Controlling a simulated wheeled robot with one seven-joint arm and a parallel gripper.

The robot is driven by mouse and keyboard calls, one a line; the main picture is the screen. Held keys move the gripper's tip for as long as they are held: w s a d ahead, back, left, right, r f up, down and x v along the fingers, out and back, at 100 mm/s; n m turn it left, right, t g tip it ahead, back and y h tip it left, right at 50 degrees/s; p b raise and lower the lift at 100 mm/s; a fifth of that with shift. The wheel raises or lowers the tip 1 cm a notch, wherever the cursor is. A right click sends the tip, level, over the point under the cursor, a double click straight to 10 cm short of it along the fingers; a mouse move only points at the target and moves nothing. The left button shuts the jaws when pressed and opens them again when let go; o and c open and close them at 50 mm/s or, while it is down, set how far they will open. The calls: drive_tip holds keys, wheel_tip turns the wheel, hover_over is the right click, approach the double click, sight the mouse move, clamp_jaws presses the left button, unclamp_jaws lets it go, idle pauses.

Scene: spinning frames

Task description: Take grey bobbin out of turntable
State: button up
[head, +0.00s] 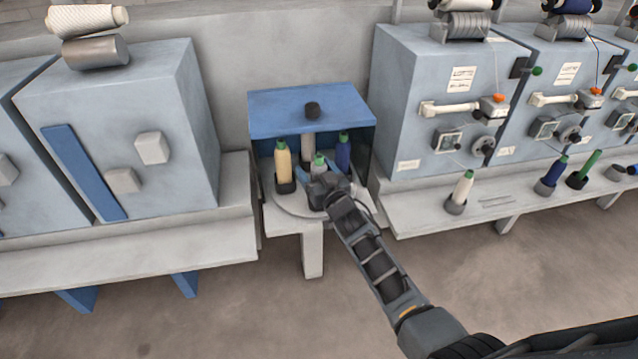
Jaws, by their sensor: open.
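The turntable (290,203) is a pale round plate under a blue canopy (285,112), between the machines. A pale grey bobbin with a green top (318,165) stands at its front; its lower part is hidden by my gripper. My gripper (318,174) is open at this bobbin, its fingers seeming to lie on either side; whether they touch it I cannot tell. A cream bobbin with a green top (283,162) stands upright in a dark holder to the left. A dark blue bobbin (343,155) stands to the right. A plain grey upright shape (307,146) shows behind.
Grey-blue machines (125,140) stand left and right (420,85). The right ledge (490,203) carries several bobbins in holders.

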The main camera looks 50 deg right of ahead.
drive_tip(key=shift+c, duration=0.3)
drive_tip(key=c, duration=1)
